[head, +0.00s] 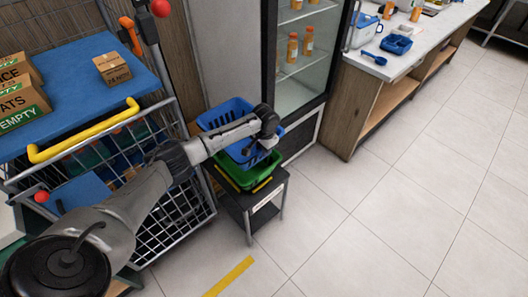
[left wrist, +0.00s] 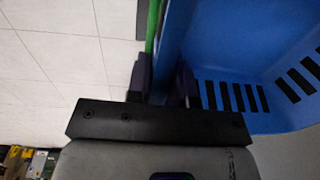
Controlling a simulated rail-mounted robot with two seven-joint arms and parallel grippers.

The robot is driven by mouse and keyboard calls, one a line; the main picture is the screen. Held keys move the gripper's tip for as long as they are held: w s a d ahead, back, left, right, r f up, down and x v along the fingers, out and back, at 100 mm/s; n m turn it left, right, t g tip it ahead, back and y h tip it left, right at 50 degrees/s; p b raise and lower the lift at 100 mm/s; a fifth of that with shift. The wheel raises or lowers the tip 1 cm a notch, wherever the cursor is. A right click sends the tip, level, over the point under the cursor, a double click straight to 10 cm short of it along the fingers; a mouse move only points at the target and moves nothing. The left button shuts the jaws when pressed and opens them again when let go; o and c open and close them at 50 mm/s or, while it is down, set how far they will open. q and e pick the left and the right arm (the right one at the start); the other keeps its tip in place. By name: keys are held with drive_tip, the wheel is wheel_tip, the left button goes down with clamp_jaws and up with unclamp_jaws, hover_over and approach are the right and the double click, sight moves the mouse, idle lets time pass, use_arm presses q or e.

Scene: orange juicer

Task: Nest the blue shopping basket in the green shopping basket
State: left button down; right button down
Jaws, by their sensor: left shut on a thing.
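The blue shopping basket (head: 225,112) is over the green shopping basket (head: 237,178), beside the fridge. Its front part overlaps the green basket in the head view; I cannot tell how deep it sits. My left gripper (head: 257,150) is shut on the blue basket's wall. In the left wrist view, the gripper (left wrist: 163,85) has the blue wall (left wrist: 172,40) between its fingers. The blue basket's slotted inside (left wrist: 235,45) shows to the right, and a green edge (left wrist: 153,22) shows just left of the wall. My right gripper is out of view.
The green basket rests on a small dark stand (head: 262,204). A wire shopping cart (head: 165,165) with a yellow handle stands close on the left. The front right floor is clear.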

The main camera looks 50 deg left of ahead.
use_arm(q)
drive_tip(key=shift+f+b, duration=0.65)
drive_tip(key=shift+f, duration=0.15)
drive_tip(key=b, duration=0.2)
hover_over(264, 171)
wheel_tip(264, 171, down, 7)
drive_tip(key=shift+r, duration=0.2)
drive_tip(key=shift+f+b, duration=0.55)
drive_tip(key=shift+f, duration=1.15)
drive_tip(key=shift+f, duration=0.2)
drive_tip(key=c, duration=0.9)
unclamp_jaws()
